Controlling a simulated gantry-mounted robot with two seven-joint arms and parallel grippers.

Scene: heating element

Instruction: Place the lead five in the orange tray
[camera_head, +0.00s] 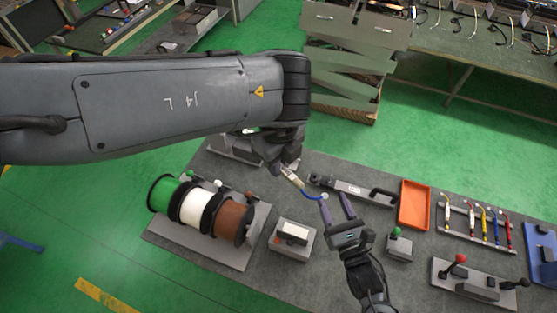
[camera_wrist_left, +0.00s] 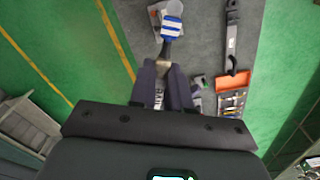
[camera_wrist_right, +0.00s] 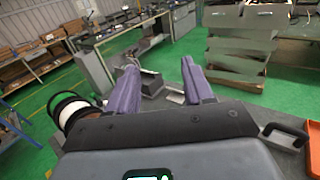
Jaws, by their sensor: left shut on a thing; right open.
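My left gripper (camera_head: 290,168) is shut on a lead (camera_head: 311,196) with a pale end, a blue wire and a white tip. The lead hangs over the workbench. In the left wrist view the lead (camera_wrist_left: 171,27) extends beyond the left gripper (camera_wrist_left: 163,68). My right gripper (camera_head: 337,203) is open, with its fingers close to the lead's white tip; I cannot tell whether they touch. In the right wrist view the right gripper (camera_wrist_right: 160,66) has spread fingers. The orange tray (camera_head: 428,206) lies to the right and looks empty.
A rack (camera_head: 478,241) with several coloured leads stands right of the tray. A dark bar tool (camera_head: 350,189) lies between the lead and the tray. Green, white and brown spools (camera_head: 196,208) stand left. A small box (camera_head: 292,238) and a green-knobbed block (camera_head: 398,246) are near the right gripper.

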